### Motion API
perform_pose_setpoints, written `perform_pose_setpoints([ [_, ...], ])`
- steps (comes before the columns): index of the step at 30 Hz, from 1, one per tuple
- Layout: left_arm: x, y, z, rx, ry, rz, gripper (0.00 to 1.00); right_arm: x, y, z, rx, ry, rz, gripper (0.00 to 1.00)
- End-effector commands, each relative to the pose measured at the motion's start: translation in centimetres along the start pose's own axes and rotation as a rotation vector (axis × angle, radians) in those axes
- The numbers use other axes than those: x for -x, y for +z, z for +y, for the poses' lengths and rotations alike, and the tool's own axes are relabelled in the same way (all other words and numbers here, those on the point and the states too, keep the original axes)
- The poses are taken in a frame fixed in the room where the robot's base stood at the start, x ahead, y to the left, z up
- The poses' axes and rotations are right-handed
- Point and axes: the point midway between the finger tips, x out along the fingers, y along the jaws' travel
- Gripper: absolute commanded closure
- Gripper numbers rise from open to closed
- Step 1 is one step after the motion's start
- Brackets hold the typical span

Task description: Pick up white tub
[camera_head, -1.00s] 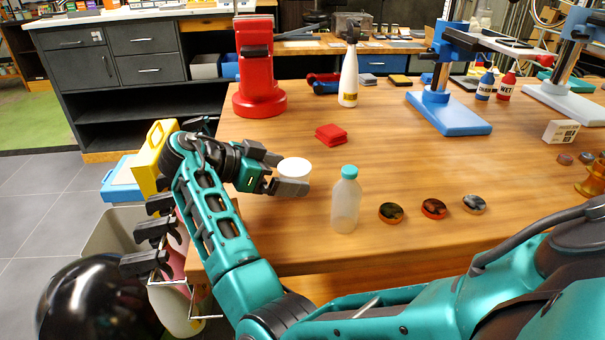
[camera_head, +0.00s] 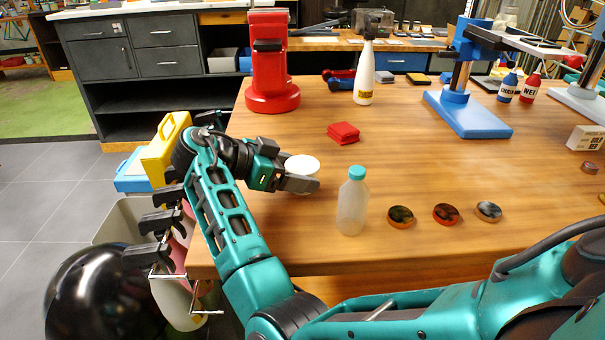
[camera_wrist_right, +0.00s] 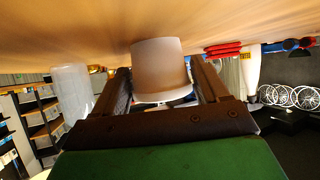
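The white tub (camera_head: 303,164) stands near the front left of the wooden table, seen from above with its pale round top. My right gripper (camera_head: 290,170) reaches it from the left, one finger on the far side and one on the near side. The near finger hides the tub's lower part. In the right wrist view the tub (camera_wrist_right: 160,72) fills the space between the two fingers (camera_wrist_right: 162,85). Both fingers are very close to its sides; whether they press on it is unclear. No gap between tub and table is clear. My left gripper is not in view.
A clear bottle with a teal cap (camera_head: 352,203) stands right of the tub. Several small round tins (camera_head: 446,214) lie further right. A red block (camera_head: 343,132), a red stand (camera_head: 271,70) and a white bottle (camera_head: 364,80) are behind. A yellow container (camera_head: 163,150) stands left of the table.

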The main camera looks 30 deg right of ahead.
Motion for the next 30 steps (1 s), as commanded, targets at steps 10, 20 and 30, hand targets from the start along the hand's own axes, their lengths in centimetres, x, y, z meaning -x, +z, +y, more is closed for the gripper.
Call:
perform_pose_setpoints([
  [10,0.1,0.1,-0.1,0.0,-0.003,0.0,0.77,0.0,0.0,0.0,-0.001,0.0,0.0,0.58],
  [20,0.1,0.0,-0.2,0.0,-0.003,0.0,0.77,0.2,-0.5,0.0,-0.003,0.0,0.001,0.58],
  [30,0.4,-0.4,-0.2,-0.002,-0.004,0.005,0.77,3.1,-5.8,0.0,-0.009,-0.003,-0.001,0.58],
])
